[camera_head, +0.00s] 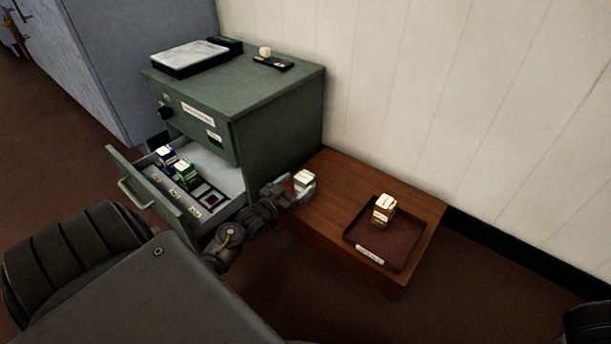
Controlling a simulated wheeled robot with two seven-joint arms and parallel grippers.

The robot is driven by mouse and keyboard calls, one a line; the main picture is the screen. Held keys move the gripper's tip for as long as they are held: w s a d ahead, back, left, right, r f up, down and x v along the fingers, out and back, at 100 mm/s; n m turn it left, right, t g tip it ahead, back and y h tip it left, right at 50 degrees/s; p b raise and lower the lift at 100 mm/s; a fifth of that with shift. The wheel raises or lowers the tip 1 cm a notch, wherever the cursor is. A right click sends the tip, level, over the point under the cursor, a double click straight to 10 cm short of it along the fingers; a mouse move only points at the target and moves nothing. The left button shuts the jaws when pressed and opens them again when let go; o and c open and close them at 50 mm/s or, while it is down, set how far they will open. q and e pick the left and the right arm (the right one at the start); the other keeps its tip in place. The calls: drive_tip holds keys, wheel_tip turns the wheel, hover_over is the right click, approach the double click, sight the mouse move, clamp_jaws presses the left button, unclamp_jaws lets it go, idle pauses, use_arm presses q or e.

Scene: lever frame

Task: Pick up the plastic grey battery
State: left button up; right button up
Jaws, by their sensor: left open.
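A small grey-white block (304,179), which looks like the plastic grey battery, stands at the left end of the low wooden table (335,172). My left gripper (302,190) is open and right at this block, in front of its lower part. I cannot tell whether the fingers touch it or lie on both sides of it. My right gripper is not in view.
The green cabinet (280,113) has an open drawer (150,196) holding a blue block (166,156) and a green block (184,174). A wall (450,100) stands behind.

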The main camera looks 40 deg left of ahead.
sight(300, 182)
use_arm(q)
drive_tip(key=w+b, duration=0.3)
drive_tip(key=w, duration=0.1)
drive_tip(key=shift+w+f+b, duration=0.1)
drive_tip(key=shift+w+b, duration=0.1)
drive_tip(key=shift+b, duration=0.15)
drive_tip(key=shift+w, duration=0.35)
drive_tip(key=shift+r, duration=0.2)
drive_tip(key=c, duration=1.4)
